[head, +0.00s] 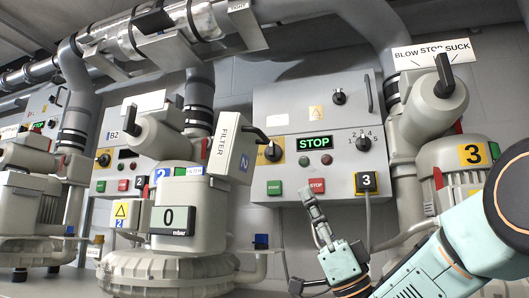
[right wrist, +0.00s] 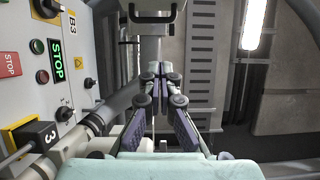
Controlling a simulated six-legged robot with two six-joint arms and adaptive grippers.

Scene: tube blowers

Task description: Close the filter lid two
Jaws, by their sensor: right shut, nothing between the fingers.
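The filter lid two (head: 230,147) is a pale box-like lid marked FILTER and 2 in the head view. It stands tilted up at the right side of the pale filter housing (head: 180,215), which shows a 0. A dark handle (head: 255,133) sticks out near its top. My right gripper (head: 312,204) is shut and empty, to the right of the lid and below it, clear of it. In the right wrist view its fingers (right wrist: 162,75) are together. A pale part with a dark handle shows beyond them at the top; I cannot tell whether it is the lid. My left gripper is not in view.
The control panel (head: 295,115) with a lit STOP display is on the wall behind my right gripper. Blower three (head: 430,105) stands to the right. A small blue-capped part (head: 261,241) sits low beside blower two. Open space separates the lid from my gripper.

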